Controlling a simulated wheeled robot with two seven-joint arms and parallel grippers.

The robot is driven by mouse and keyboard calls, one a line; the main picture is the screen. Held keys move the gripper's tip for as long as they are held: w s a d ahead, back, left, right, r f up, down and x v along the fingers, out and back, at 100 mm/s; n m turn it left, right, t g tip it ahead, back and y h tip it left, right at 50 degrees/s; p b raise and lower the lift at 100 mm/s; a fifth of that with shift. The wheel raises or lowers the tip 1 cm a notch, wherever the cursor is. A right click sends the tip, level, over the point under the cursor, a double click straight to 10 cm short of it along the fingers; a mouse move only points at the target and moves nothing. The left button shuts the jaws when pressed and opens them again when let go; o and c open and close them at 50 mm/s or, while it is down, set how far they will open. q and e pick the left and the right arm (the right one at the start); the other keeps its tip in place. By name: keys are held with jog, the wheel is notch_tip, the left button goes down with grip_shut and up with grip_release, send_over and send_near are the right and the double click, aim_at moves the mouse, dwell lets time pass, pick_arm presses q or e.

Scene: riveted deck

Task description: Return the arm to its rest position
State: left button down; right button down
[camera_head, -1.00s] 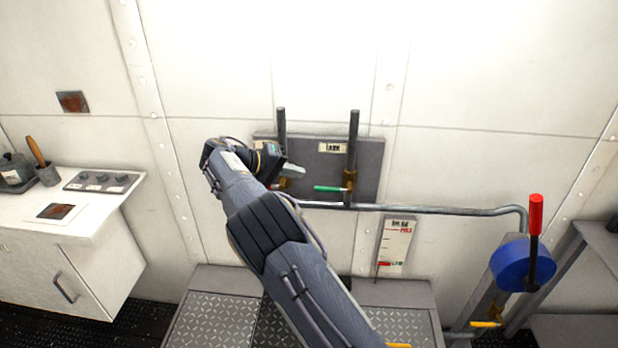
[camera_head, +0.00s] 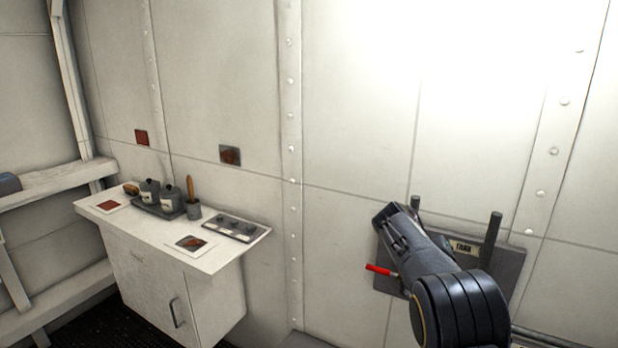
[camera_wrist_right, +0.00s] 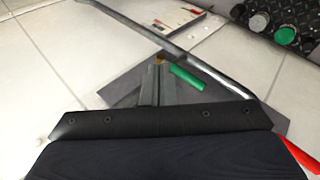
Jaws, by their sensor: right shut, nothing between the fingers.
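My right arm (camera_head: 455,300) comes in from the lower right in the head view and reaches toward a grey wall panel (camera_head: 505,268) marked "TANK". Its gripper is hidden behind the arm there. In the right wrist view my right gripper (camera_wrist_right: 157,85) is shut and empty, with its fingers in front of the grey panel (camera_wrist_right: 120,92). A green valve handle (camera_wrist_right: 187,77) lies just right of the fingertips. A red handle (camera_head: 381,270) sticks out left of the arm and also shows at the lower right of the wrist view (camera_wrist_right: 298,155). My left gripper is not in view.
A white cabinet (camera_head: 165,290) stands at left, carrying grey canisters (camera_head: 171,198), a brush in a cup (camera_head: 193,208) and a knob panel (camera_head: 233,228). A pipe (camera_wrist_right: 150,35) crosses by the panel. The wall between cabinet and panel is clear.

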jog(key=s+t+y, duration=0.2)
jog(key=s+y, duration=0.6)
jog(key=s, duration=0.7)
jog(key=s+a+f+t+y, duration=0.1)
jog(key=s+a+t+y, duration=0.1)
jog(key=s+a, duration=0.4)
jog(key=s+a+f+n+t+y, duration=0.1)
jog(key=s+a, duration=0.6)
jog(key=s, duration=0.7)
jog(key=shift+s+a+n+t+y, duration=0.2)
jog(key=shift+s+n+t+y, duration=0.15)
jog(key=shift+t+y, duration=0.45)
